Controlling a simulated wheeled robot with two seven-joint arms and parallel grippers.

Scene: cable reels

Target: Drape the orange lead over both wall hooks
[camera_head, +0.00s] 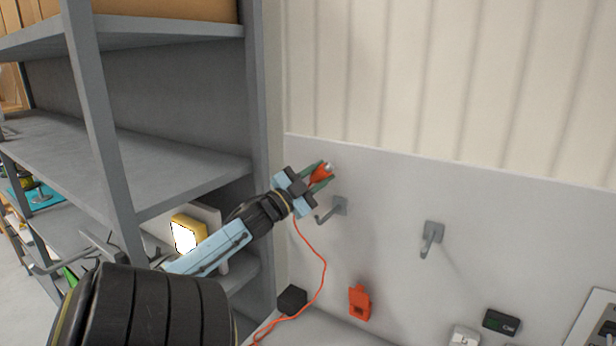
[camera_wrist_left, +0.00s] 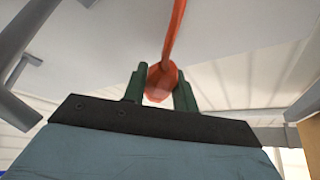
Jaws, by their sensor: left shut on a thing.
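The orange lead (camera_head: 324,262) hangs from my left gripper (camera_head: 321,174) and curves down to the bench. My left gripper is shut on an orange end piece of the lead, which also shows between the green fingers in the left wrist view (camera_wrist_left: 161,84). The gripper is in front of the wall panel, just above and left of the left wall hook (camera_head: 331,209). The right wall hook (camera_head: 431,238) is bare. I cannot see the lead resting on either hook. My right gripper is not in view.
A grey shelf unit (camera_head: 100,140) stands close on the left, beside my left arm. A black block (camera_head: 291,300), an orange item (camera_head: 359,302), a dark green box (camera_head: 501,323) and a white item (camera_head: 465,337) are low by the wall. The panel between the hooks is clear.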

